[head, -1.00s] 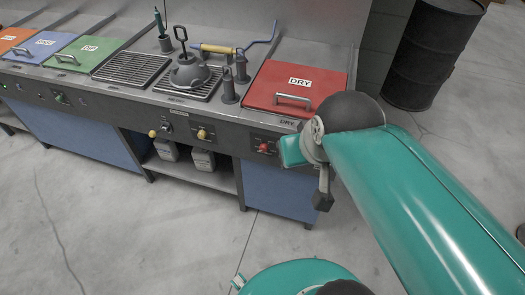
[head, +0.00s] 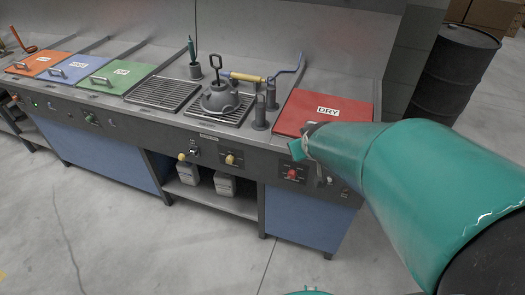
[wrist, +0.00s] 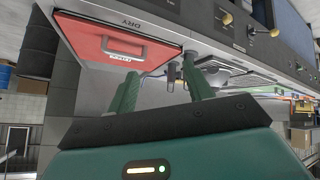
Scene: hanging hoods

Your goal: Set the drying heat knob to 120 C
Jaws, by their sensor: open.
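The red knob (head: 291,174) sits on the dark front panel below the red lid marked DRY (head: 355,107). Its scale is too small to read, so I cannot tell its setting. My gripper (head: 299,148) shows in the head view just above the knob, partly hidden by my arm. In the wrist view, which is upside down, my gripper (wrist: 162,88) has its two green fingers apart with nothing between them. The red lid (wrist: 118,45) with its handle lies beyond them. I cannot make out the red knob in the wrist view.
A yellow knob (head: 231,159) and another yellow knob (head: 182,157) are farther left on the panel. A dark barrel (head: 450,75) stands at the right. The floor before the counter is clear.

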